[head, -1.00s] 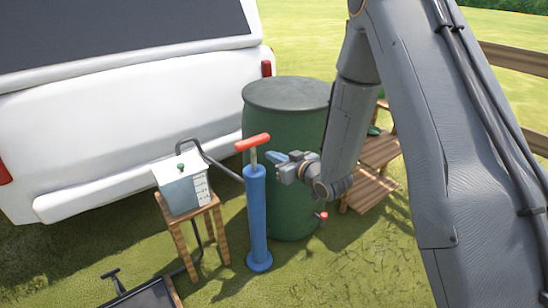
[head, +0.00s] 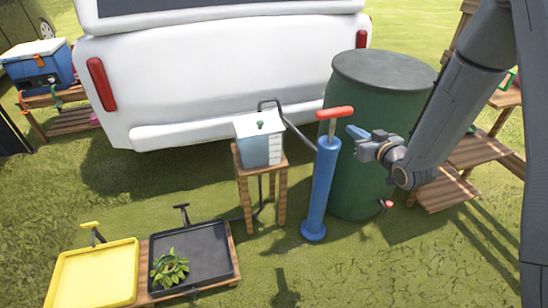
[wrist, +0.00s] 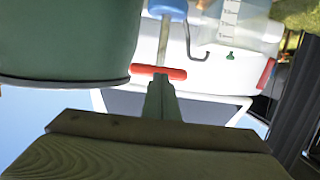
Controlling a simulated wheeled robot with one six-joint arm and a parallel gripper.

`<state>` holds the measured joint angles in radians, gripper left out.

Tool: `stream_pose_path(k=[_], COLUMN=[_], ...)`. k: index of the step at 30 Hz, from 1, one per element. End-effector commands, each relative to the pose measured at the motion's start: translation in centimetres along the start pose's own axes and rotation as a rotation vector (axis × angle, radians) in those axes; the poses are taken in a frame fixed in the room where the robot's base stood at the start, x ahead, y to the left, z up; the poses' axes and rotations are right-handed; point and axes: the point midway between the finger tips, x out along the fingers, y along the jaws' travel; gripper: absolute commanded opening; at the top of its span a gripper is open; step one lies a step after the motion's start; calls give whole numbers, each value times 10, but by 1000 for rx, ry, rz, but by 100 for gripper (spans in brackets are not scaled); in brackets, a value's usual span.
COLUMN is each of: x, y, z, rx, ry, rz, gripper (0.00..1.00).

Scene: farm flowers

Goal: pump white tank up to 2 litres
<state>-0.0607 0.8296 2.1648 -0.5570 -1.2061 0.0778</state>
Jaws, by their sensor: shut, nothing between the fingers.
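The white tank (head: 258,150) is a small pale box with a marked scale on its front and a green knob on top. It stands on a wooden stool (head: 262,178). A blue pump (head: 321,188) stands upright on the grass to its right. Its red T-handle (head: 335,113) sits above a short bare rod. A dark hose (head: 300,135) runs between tank and pump. My gripper (head: 352,132) is shut and empty, just right of the handle and a little below it. In the wrist view, the shut fingers (wrist: 160,92) point toward the red handle (wrist: 158,72); contact is unclear.
A green barrel (head: 365,150) with a red tap stands close behind the pump. A white vehicle (head: 220,65) is behind the stool. A black tray (head: 205,250) with a plant and a yellow tray (head: 95,275) lie front left. Wooden shelves (head: 450,185) stand right. Grass in front is open.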

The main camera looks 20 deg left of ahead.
Motion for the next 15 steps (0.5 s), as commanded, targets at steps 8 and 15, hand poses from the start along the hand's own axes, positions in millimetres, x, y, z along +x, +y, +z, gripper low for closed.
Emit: stream_pose_path(k=[8,15], x=[-7,-17], y=[-1,-3], z=[-28,-69], rx=[0,1], ry=[-1,-3], rz=[-1,-1], gripper=[0,0])
